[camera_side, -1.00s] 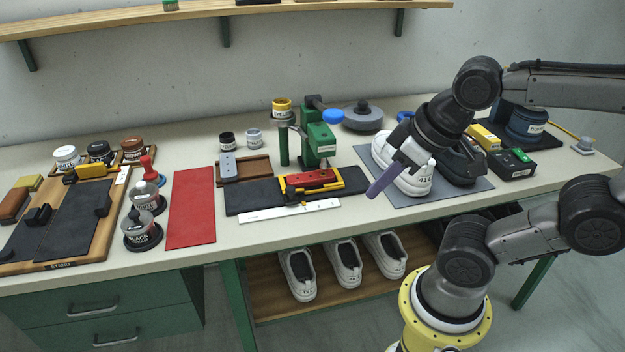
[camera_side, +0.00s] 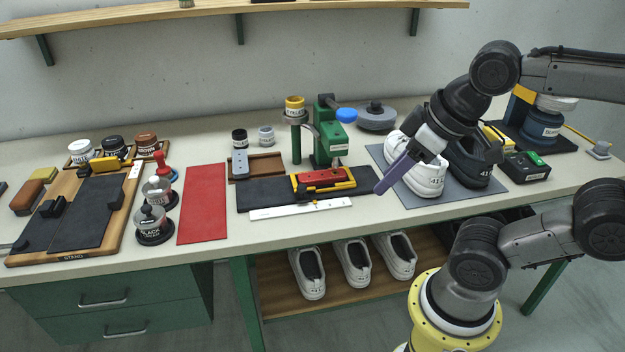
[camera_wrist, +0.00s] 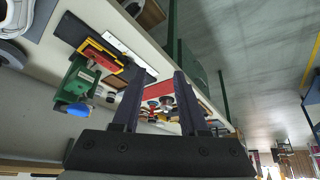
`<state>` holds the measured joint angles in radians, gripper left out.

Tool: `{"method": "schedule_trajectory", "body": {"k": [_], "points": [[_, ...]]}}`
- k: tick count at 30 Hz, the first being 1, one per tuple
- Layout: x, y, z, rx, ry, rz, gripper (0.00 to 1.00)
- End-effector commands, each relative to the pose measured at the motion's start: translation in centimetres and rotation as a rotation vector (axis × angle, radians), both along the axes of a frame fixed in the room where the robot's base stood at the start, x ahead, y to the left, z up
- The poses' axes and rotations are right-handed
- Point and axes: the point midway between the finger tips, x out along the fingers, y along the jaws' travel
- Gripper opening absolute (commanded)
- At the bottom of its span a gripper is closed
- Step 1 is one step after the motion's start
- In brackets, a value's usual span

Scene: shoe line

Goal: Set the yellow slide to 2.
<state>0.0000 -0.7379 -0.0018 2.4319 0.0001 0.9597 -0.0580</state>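A yellow slide (camera_side: 338,187) frames a red block (camera_side: 322,177) on a dark bed (camera_side: 270,195), in front of a green press (camera_side: 330,140). A white ruler (camera_side: 300,209) lies along the bed's front edge; its marks are too small to read. The yellow slide also shows at upper left in the wrist view (camera_wrist: 106,62). My gripper (camera_side: 391,180) hangs above the table, right of the slide and in front of the white shoes, apart from the slide. In the wrist view, my gripper's two dark fingers (camera_wrist: 158,75) stand apart with nothing between them.
At left, a wooden board (camera_side: 70,257) carries dark pads and another yellow piece (camera_side: 105,163). A red mat (camera_side: 203,205) lies between board and bed. A green-and-black box (camera_side: 525,167) stands at right.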

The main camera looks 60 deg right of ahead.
Motion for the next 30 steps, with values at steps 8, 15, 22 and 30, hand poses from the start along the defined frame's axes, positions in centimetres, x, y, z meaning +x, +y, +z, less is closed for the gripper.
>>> {"method": "schedule_trajectory", "body": {"k": [8,15,22,30], "points": [[6.6,-1.1,4.7,-0.035,0.095,0.033,0.61],[14.3,-3.5,5.3,-0.043,0.224,0.028,0.61],[21.1,-6.7,2.1,-0.025,0.355,-0.002,0.61],[24.5,-9.5,-3.0,0.007,0.467,-0.046,0.61]]}}
